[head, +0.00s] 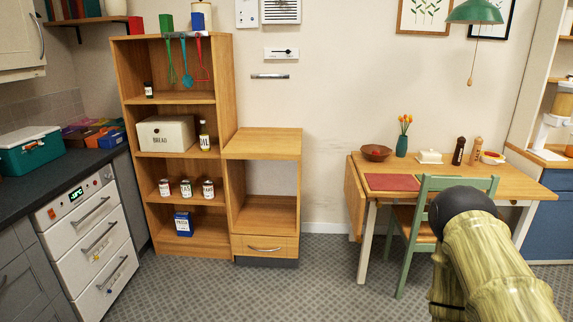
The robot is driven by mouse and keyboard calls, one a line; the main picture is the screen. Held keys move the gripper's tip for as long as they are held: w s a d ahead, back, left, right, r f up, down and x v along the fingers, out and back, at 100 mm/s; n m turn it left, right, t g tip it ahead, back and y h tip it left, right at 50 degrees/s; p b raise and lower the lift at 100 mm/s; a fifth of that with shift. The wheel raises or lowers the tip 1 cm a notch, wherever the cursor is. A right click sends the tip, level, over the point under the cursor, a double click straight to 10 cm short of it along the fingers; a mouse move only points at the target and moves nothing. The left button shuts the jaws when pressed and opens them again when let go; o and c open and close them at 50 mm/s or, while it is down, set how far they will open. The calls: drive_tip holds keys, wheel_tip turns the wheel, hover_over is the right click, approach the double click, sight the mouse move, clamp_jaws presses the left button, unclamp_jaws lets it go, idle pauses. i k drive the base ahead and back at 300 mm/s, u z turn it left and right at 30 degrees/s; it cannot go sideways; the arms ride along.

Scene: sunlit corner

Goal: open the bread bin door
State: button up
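The bread bin (166,131) is a cream box with "BREAD" on its front. It sits on a middle shelf of the wooden bookcase (176,101), left of centre in the head view. Its front looks closed, though the door's edges and any handle are too small to make out clearly. A part of my arm shows at the lower right, far to the right of the bin in the picture. My gripper does not show.
A dark bottle (204,136) stands right of the bin. Several jars sit one shelf lower. A low wooden cabinet (264,143) adjoins the bookcase on the right. A grey-tiled floor (240,292) lies clear in front. A table (509,182) and green chair (411,233) stand right.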

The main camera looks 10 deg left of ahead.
sight(152, 138)
drive_tip(key=u, duration=0.3)
drive_tip(key=i, duration=1.6)
drive_tip(key=u, duration=1)
drive_tip(key=i, duration=1.7)
drive_tip(key=u, duration=0.6)
